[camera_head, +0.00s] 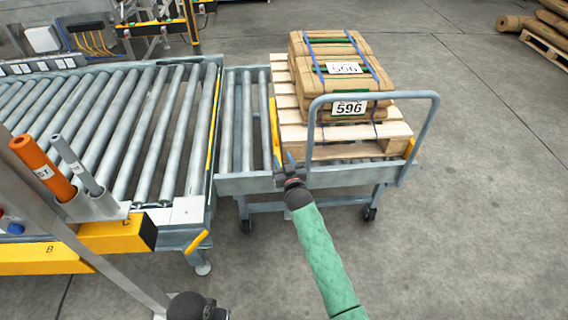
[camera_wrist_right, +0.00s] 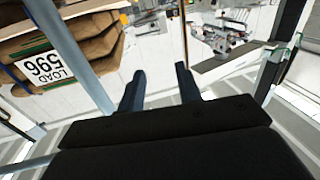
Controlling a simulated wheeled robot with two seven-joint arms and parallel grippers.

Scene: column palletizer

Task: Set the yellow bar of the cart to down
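The cart (camera_head: 240,183) is a grey roller frame on casters, with a tall tube handle (camera_head: 433,125) at its right. A long yellow bar (camera_head: 274,125) runs along the left side of the pallet (camera_head: 330,150) on the cart. Its near end is close to my right gripper (camera_head: 287,168). My right gripper is at the cart's front rail, and touching cannot be told. In the right wrist view its two fingers (camera_wrist_right: 160,85) are apart with nothing between them. The yellow bar cannot be made out there.
Strapped brown sacks labelled 596 (camera_head: 349,108) lie on the pallet; the label also shows in the wrist view (camera_wrist_right: 45,68). A roller conveyor (camera_head: 120,130) adjoins the cart's left. An orange tube (camera_head: 42,167) stands in a holder. The floor (camera_head: 470,220) at right is clear.

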